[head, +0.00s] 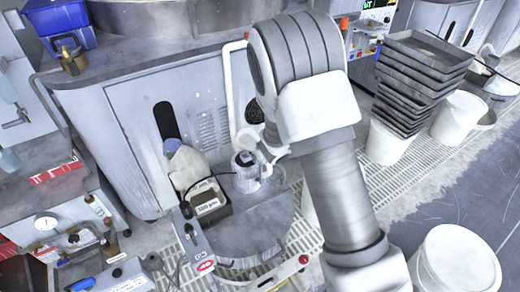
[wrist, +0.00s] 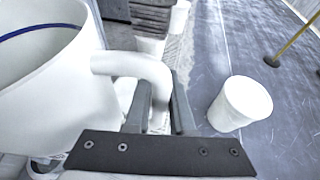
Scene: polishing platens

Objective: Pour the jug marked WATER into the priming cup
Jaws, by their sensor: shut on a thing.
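A white jug (wrist: 55,85) fills the left of the wrist view, with its open rim, a blue line round its inside wall and a looped handle (wrist: 130,65). My gripper (wrist: 159,82) is shut on this handle, one dark finger on each side. No marking shows on the part of the jug in view. In the head view my arm hides most of the gripper and the jug.
Stacked grey trays (head: 425,60) stand at the right. A white bucket (head: 458,262) is at front right, on open floor.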

